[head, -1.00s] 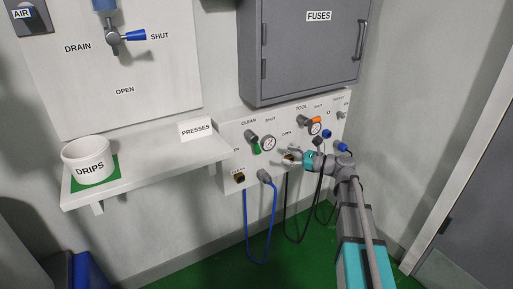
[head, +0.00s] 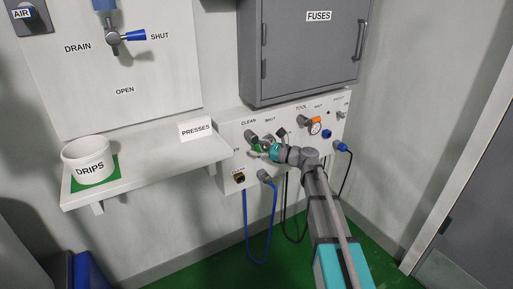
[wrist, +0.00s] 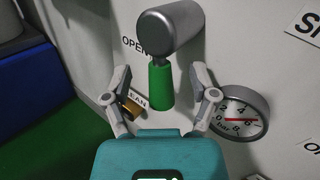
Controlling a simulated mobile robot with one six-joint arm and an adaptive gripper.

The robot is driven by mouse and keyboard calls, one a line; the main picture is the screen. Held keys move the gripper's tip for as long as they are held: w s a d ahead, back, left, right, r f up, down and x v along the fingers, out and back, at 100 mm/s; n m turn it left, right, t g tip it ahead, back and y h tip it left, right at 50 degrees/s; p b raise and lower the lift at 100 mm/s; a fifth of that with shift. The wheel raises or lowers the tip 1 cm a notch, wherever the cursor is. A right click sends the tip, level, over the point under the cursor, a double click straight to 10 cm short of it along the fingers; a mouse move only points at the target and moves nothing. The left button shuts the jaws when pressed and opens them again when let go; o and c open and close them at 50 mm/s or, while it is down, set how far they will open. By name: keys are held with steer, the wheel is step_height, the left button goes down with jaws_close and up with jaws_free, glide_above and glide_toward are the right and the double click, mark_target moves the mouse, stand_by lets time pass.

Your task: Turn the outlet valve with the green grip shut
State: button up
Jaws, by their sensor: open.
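The outlet valve has a grey metal body (wrist: 168,28) and a green grip (wrist: 159,84) that hangs down from it in the wrist view. In the head view the green grip (head: 256,147) is small and partly covered by my gripper. My gripper (wrist: 160,74) is open, with one finger on each side of the green grip. Gaps show between the fingers and the grip. Lettering reading OPEN (wrist: 135,46) is left of the valve, partly hidden. SHUT (wrist: 308,22) is at the upper right, cut off by the frame.
A pressure gauge (wrist: 240,112) sits close to my right finger. A valve with an orange grip (head: 316,119) is further right on the panel. A blue hose (head: 273,215) and black hoses hang below. A shelf (head: 140,168) with a DRIPS pot (head: 88,160) is at left.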

steer(key=shift+a, duration=0.1)
jaws_close()
stand_by(0.4)
